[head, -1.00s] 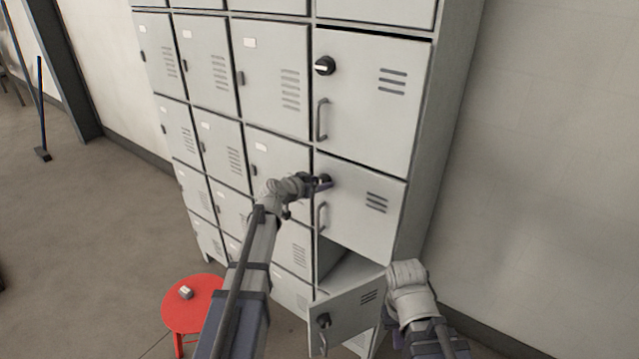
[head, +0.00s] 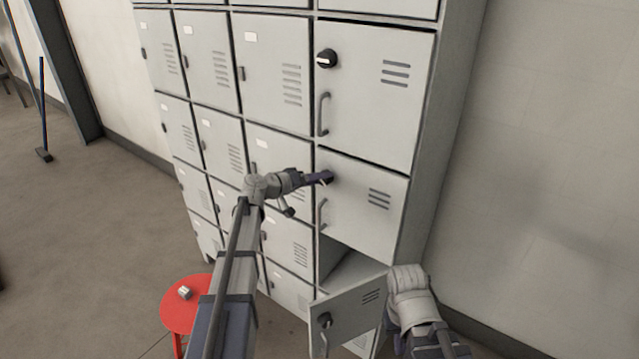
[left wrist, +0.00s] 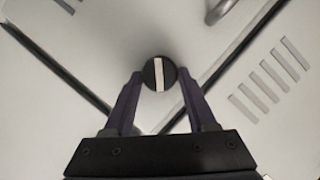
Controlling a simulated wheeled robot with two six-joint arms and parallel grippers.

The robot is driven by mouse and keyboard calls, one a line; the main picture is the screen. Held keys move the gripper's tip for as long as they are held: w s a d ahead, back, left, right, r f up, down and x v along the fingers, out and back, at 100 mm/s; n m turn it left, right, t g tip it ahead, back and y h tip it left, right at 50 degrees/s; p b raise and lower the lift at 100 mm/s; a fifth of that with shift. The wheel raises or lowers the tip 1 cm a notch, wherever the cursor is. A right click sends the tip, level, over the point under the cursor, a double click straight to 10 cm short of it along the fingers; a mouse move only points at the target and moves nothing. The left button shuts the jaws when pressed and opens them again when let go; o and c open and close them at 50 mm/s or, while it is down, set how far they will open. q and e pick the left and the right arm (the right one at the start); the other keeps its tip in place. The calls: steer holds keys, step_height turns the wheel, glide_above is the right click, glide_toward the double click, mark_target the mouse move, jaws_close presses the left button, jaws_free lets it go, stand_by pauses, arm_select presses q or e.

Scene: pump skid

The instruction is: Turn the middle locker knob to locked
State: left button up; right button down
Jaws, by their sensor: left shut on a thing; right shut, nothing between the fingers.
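The middle locker knob (left wrist: 159,73) is a round black knob with a white bar, seen in the left wrist view between the fingertips of my left gripper (left wrist: 157,80). In that view the bar runs nearly along the fingers. In the head view my left gripper (head: 322,178) reaches the knob on the middle locker door (head: 362,205), and its fingers hide most of the knob. The fingers are shut on it. The middle door looks closed. My right gripper is low at the right, by the bottom locker; its arm (head: 410,295) shows but its fingertips are hidden.
The upper locker has its own knob (head: 326,59) and a handle (head: 324,114). The lower locker door (head: 345,305) stands open. A red stool (head: 183,312) with a small object (head: 185,293) on it stands at lower left. The floor at left is mostly clear.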

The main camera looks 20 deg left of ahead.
arm_select(q)
steer(key=n+h+b, duration=0.1)
steer(key=n+b, duration=0.1)
steer(key=f+n+h+b, duration=0.1)
steer(key=n, duration=0.1)
steer(key=shift+a+h+b, duration=0.1)
steer(key=shift+h+b, duration=0.2)
steer(key=shift+b, duration=0.05)
steer(key=shift+n+t+h+b, duration=0.55)
steer(key=shift+n+b, duration=0.65)
steer(key=shift+n, duration=0.4)
steer(key=shift+r, duration=0.1)
steer(key=o, duration=1.4)
steer(key=shift+c, duration=0.2)
steer(key=v, duration=0.7)
steer(key=shift+s+a, duration=0.25)
steer(key=shift+d, duration=0.1)
